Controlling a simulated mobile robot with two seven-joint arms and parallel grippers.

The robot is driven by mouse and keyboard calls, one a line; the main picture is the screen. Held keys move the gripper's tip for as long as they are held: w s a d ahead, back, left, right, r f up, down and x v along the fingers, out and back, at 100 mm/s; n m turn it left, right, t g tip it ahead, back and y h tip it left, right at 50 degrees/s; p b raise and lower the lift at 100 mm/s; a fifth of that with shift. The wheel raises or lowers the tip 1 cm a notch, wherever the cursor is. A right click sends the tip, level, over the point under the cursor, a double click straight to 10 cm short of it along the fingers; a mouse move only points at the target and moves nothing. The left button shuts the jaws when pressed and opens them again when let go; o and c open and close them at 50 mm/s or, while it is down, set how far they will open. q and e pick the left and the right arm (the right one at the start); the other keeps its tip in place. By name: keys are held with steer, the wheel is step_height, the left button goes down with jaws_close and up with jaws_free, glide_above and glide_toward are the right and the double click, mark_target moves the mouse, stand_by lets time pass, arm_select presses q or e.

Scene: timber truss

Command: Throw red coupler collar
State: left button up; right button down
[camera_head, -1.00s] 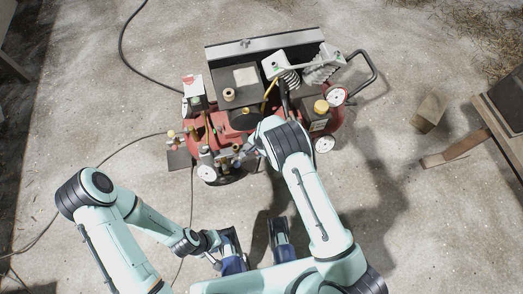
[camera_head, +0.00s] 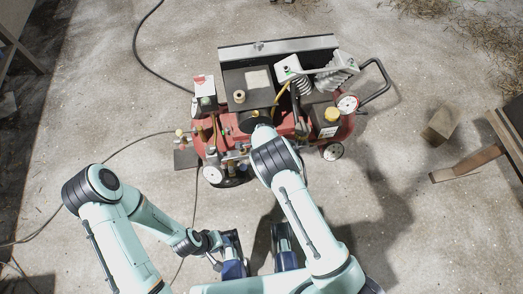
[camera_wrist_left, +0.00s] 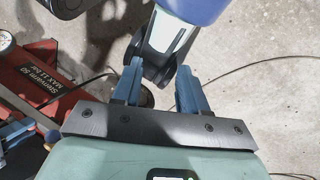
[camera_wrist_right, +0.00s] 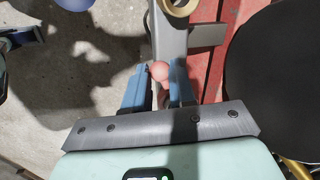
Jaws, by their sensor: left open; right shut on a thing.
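A round pinkish-red piece, which I take as the coupler collar (camera_wrist_right: 160,72), sits at the tips of my right gripper (camera_wrist_right: 161,80). The gripper is shut on it, with one blue finger on each side. It lies over a grey bar of the compressor's front fittings.
The red compressor (camera_head: 297,127) stands on the concrete floor with gauges, a handle and several fittings. A black hose (camera_head: 136,50) runs behind it. A wood block (camera_head: 441,125) and timber (camera_head: 468,163) lie at right. Floor is clear between them and the compressor.

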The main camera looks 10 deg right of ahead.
steer(key=c, duration=0.9)
jaws_free()
steer(key=shift+c, duration=0.2)
steer(key=shift+r, duration=0.1)
arm_select(q)
steer(key=shift+s+d+r+g+p, duration=0.15)
steer(key=shift+s+r+p, duration=0.3)
steer(key=shift+r+p, duration=0.3)
steer(key=shift+s+d+r+g+p, duration=0.15)
steer(key=shift+s+r+p, duration=0.3)
steer(key=shift+r+p, duration=0.3)
arm_select(e)
step_height(320, 180, up, 13)
steer(key=s, duration=0.2)
steer(key=shift+s+d, duration=0.2)
steer(key=shift+s, duration=0.05)
arm_select(q)
steer(key=shift+a+f, duration=0.1)
